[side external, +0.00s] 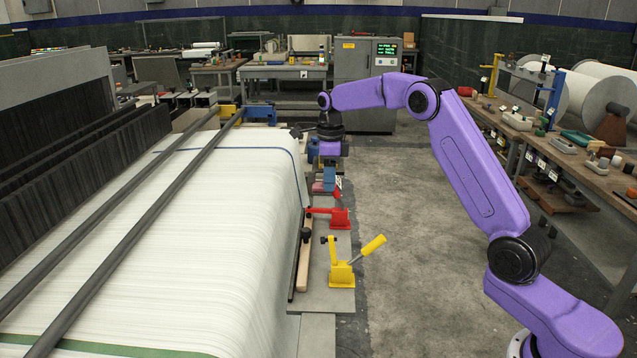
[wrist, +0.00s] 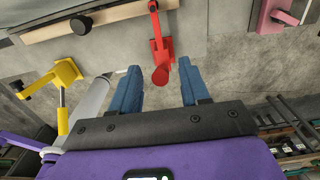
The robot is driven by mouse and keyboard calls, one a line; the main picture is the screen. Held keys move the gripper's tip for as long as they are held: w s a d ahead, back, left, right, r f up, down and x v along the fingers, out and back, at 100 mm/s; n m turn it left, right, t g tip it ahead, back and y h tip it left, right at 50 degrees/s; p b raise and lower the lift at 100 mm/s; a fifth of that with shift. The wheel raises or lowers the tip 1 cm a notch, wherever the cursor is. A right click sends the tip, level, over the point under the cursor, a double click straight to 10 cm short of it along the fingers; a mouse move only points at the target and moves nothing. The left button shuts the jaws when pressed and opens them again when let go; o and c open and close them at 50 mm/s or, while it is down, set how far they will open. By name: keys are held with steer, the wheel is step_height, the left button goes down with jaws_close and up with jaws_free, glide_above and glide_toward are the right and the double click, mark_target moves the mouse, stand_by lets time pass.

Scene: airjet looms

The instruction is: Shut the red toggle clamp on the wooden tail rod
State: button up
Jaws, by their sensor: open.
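The red toggle clamp (side external: 340,218) stands on the grey plate beside the loom in the side view, its arm reaching left toward the wooden tail rod (side external: 303,258). In the wrist view the red clamp (wrist: 157,46) is ahead of my gripper, its thick handle end toward the camera. The wooden rod (wrist: 82,24) runs across the upper left there. My gripper (wrist: 159,68) is open, with a blue finger on each side of the handle end and visible gaps on both sides. In the side view my gripper (side external: 330,178) is above and behind the clamp; the contact pad is too small to judge.
A yellow clamp (side external: 342,272) with a raised handle stands nearer the camera; it is left in the wrist view (wrist: 64,75). A pink clamp (wrist: 274,14) is at the upper right there. The white warp sheet (side external: 220,190) lies left. Open floor (side external: 420,250) lies right.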

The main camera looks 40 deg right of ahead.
steer(key=shift+r, duration=3.5)
step_height(320, 180, up, 8)
steer(key=shift+f, duration=0.25)
